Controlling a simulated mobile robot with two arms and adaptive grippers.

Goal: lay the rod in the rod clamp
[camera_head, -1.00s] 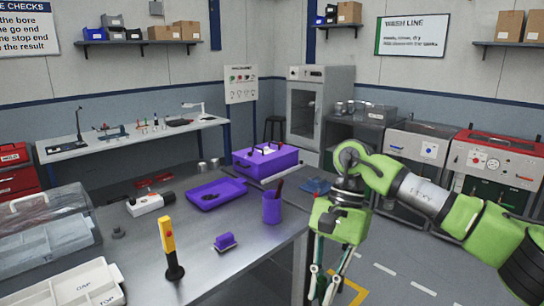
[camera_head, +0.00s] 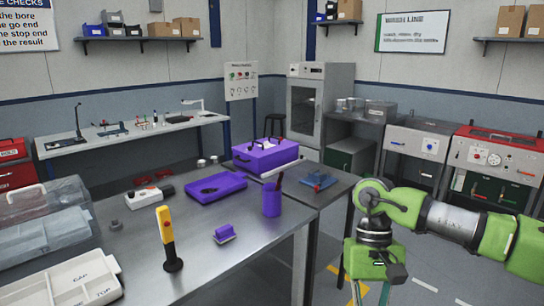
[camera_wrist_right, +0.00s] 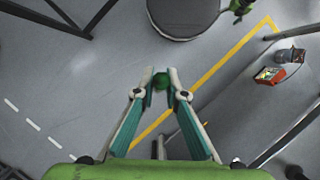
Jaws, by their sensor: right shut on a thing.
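My right gripper (camera_wrist_right: 160,88) is in the lower right of the head view, off the table's right side, with its fingers cut off by the bottom edge. In the right wrist view its fingers close around a small dark green piece (camera_wrist_right: 160,80), seen over the floor. This looks like the rod seen end-on, but its length does not show. My left gripper is not in view.
A round dark stool or base (camera_wrist_right: 183,15) shows on the floor.

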